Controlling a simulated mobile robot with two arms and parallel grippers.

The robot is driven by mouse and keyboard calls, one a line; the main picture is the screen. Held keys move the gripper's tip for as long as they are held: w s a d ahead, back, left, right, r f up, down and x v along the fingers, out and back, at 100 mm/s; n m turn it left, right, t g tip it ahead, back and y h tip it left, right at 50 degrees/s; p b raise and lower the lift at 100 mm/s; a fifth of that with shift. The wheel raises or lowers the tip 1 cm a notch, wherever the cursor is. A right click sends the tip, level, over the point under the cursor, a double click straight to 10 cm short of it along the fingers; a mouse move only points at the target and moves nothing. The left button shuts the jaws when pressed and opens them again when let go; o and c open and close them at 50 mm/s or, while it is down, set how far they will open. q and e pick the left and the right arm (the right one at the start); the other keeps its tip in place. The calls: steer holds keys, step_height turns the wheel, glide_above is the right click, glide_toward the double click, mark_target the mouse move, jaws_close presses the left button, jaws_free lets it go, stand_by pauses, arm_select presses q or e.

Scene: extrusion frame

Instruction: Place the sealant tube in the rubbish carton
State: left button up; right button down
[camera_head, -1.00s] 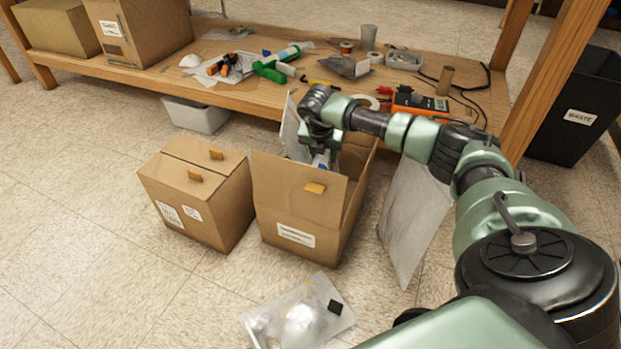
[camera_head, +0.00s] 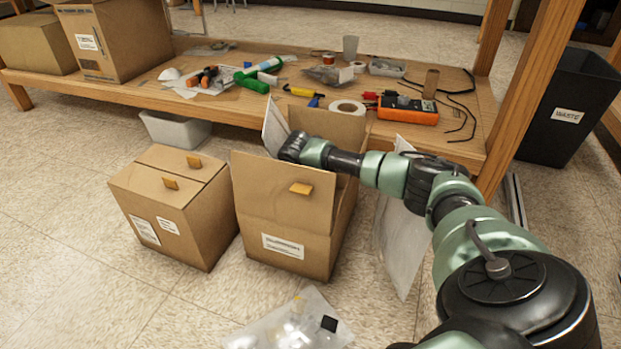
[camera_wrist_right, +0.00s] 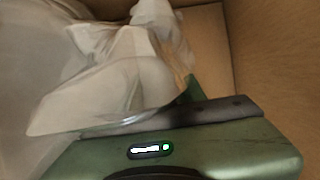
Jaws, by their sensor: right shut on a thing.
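The rubbish carton (camera_head: 285,215) is the open brown box on the floor in the head view, with its flaps up. My right arm reaches over it. My right gripper is down inside, hidden in the head view by the carton's wall and flap. In the right wrist view the gripper (camera_wrist_right: 190,110) is shut beside crumpled clear plastic (camera_wrist_right: 125,80), with brown carton wall (camera_wrist_right: 275,55) behind. The sealant tube is not clearly visible now; a small white-and-blue piece showed at the gripper earlier. My left gripper is not in view.
A closed carton (camera_head: 172,205) stands close left of the open one. A clear bag (camera_head: 290,322) lies on the floor in front. The wooden shelf (camera_head: 160,98) behind holds tools, a tape roll (camera_head: 347,107) and an orange meter (camera_head: 408,109). A black waste bin (camera_head: 565,105) stands far right.

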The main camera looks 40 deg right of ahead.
steer(key=shift+f, duration=0.45)
steer(key=c, duration=0.8)
jaws_free()
steer(key=shift+c, duration=0.2)
steer(key=shift+r, duration=0.2)
steer(key=p+v, duration=0.9)
steer(key=v, duration=0.3)
steer(key=shift+d+r, duration=0.1)
steer(key=shift+d, duration=0.1)
steer(key=shift+a+r+p, duration=0.2)
steer(key=shift+r+p, duration=0.15)
